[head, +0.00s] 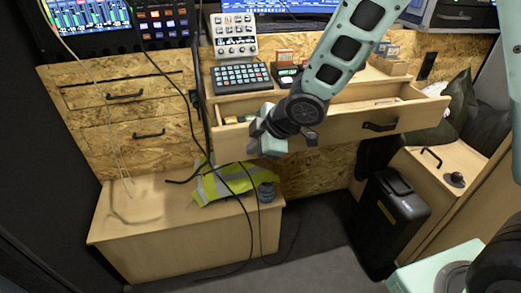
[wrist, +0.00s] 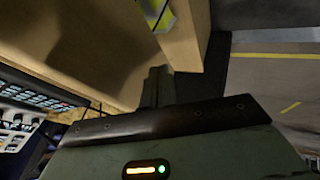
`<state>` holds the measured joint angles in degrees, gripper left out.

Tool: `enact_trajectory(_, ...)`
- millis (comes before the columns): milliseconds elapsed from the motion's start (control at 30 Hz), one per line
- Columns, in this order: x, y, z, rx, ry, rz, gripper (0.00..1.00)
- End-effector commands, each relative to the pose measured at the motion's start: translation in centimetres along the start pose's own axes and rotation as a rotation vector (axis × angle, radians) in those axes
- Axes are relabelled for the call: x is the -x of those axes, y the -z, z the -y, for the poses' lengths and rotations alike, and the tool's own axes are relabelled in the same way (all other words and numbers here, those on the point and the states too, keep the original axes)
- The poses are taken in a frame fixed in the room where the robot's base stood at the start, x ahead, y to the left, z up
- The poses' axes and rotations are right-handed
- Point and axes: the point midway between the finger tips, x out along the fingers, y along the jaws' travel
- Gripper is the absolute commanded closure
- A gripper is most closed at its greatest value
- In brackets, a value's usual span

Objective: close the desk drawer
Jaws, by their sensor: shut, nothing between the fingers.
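The desk drawer (head: 345,131) is pulled out under the desk top. Its pale wood front has a black handle (head: 380,126) right of centre, and some items lie inside. My gripper (head: 262,140) is shut and empty at the left part of the drawer front, overlapping it in the head view. My forearm crosses over the open drawer and hides part of its inside. In the wrist view my shut fingers (wrist: 158,78) point at a pale wooden panel (wrist: 187,35), close to its lower edge. Whether they touch it I cannot tell.
Cables (head: 203,110) hang near the drawer's left end. A black case (head: 390,222) stands below right. A keypad (head: 241,77) sits on the desk.

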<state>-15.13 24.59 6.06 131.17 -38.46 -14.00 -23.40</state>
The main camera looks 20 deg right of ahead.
Motion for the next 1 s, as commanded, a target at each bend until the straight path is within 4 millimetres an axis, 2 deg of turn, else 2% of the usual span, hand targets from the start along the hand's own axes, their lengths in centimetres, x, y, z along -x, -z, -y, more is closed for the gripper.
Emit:
enact_trajectory(133,-0.3,0.0,-0.7,-0.001,0.001,0.0,1.0)
enact_trajectory(633,-0.6,0.0,-1.4,-0.001,0.002,0.001,1.0)
enact_trajectory(767,-1.1,0.1,-2.9,-0.003,0.002,0.001,1.0)
enact_trajectory(1000,-3.1,0.2,-7.1,-0.004,0.001,0.0,1.0)
